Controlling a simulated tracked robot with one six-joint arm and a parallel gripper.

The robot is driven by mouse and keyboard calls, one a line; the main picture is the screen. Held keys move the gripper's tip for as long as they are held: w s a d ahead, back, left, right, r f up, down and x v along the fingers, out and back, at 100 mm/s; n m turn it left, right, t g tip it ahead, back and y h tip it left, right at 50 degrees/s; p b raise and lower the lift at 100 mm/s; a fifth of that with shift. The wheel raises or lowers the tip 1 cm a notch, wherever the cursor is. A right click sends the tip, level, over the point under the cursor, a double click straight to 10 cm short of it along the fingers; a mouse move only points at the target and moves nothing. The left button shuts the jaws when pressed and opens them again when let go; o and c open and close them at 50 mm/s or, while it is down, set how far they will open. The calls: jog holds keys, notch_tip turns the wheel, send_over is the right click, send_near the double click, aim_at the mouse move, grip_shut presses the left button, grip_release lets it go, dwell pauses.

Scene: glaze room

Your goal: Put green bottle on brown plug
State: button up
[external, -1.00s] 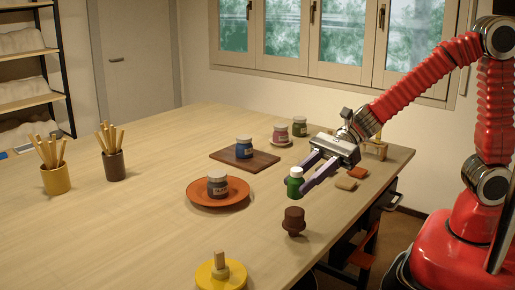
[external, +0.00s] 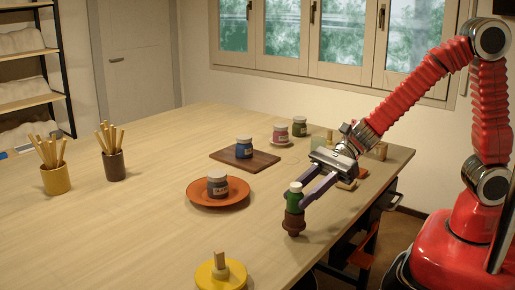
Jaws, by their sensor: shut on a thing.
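The green bottle (external: 294,197) with a white cap is upright between the fingers of my gripper (external: 303,200), which is shut on it. The brown plug (external: 294,224) stands on the table near its front right edge. The bottle is directly above the plug in the picture, and its base meets or overlaps the plug's top. I cannot tell whether it rests on the plug or is held just over it.
An orange plate (external: 219,193) holds a dark jar (external: 217,184). A wooden board (external: 245,160) with a blue jar (external: 244,147) lies behind it. A yellow disc with a peg (external: 220,272) is at the front. Two brush cups (external: 115,166) stand left. The table's left middle is clear.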

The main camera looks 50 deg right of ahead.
jog(key=shift+f, duration=0.1)
jog(key=o, duration=1)
jog(key=shift+o, duration=0.2)
jog(key=v, duration=1.2)
jog(key=shift+d, duration=0.1)
